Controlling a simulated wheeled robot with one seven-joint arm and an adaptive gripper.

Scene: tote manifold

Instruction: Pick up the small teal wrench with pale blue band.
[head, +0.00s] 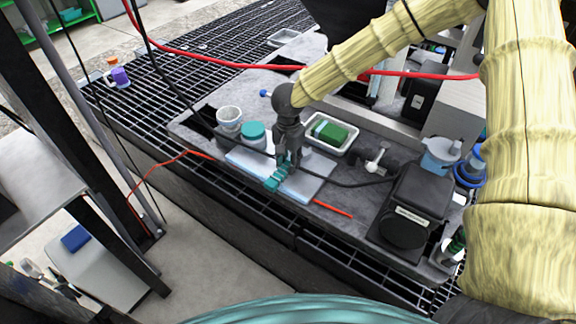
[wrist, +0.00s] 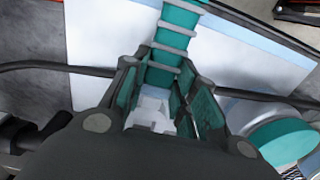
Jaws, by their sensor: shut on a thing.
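The teal wrench (head: 275,181) is at the tip of my gripper (head: 284,164) in the head view, above or on the pale blue-white mat (head: 310,185). In the wrist view my gripper (wrist: 160,72) is shut on the teal wrench (wrist: 172,42), which runs up and away from between the fingers. Paler bands cross it, but I cannot tell which is the pale blue band. The fingers hide its near part. I cannot tell whether it touches the mat.
A teal-lidded jar (head: 253,131) and a white cup (head: 229,118) stand left of my gripper. A tray with a green block (head: 330,132) is behind it to the right. A dark cable (head: 345,184) crosses the mat. A black device (head: 408,215) stands at the right.

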